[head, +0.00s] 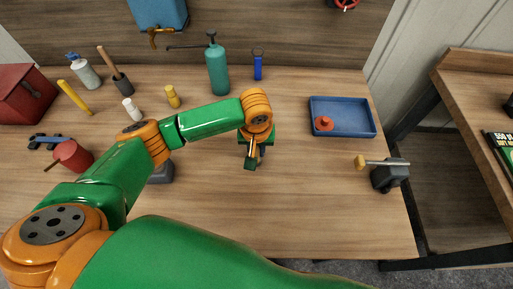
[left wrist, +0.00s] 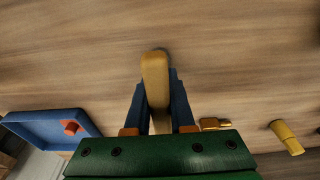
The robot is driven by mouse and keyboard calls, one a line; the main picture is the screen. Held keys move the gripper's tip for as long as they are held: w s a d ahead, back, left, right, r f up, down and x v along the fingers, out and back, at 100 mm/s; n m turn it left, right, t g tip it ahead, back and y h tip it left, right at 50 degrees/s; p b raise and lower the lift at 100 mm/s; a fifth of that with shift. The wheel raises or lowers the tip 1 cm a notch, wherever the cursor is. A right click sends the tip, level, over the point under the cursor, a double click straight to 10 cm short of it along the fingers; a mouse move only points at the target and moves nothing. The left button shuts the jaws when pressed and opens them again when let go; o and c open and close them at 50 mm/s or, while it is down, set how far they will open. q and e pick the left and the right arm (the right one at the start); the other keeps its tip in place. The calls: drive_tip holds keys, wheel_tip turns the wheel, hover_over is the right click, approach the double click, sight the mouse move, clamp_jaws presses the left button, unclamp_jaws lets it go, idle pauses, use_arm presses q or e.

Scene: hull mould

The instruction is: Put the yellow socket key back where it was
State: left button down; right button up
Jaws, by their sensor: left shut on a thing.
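My left gripper (head: 251,163) is over the middle of the wooden table, fingers pointing down. In the left wrist view its two dark blue fingers (left wrist: 155,105) are shut on a tan-yellow bar, which looks like the yellow socket key (left wrist: 155,75). The bar's rounded end sticks out past the fingertips, with wood surface behind it. I cannot tell whether it touches the table. In the head view the gripper mostly hides it. My right gripper is not in view.
A blue tray (head: 350,131) with a red knobbed piece (head: 323,123) is at the right. A grey block with a handle (head: 388,177) stands at the right edge. A teal bottle (head: 217,70), blue item (head: 258,66) and yellow cylinder (head: 172,97) stand behind. The front right tabletop is clear.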

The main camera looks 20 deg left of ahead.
use_arm(q)
drive_tip(key=shift+w+d+f, duration=0.1)
drive_tip(key=shift+f, duration=0.05)
drive_tip(key=c, duration=0.8)
unclamp_jaws()
drive_tip(key=shift+o, duration=0.2)
drive_tip(key=r, duration=0.4)
drive_tip(key=s+r, duration=0.1)
drive_tip(key=r, duration=0.7)
drive_tip(key=shift+s+d+r+p, duration=0.15)
drive_tip(key=shift+s+d+p, duration=0.1)
drive_tip(key=shift+s+p, duration=0.15)
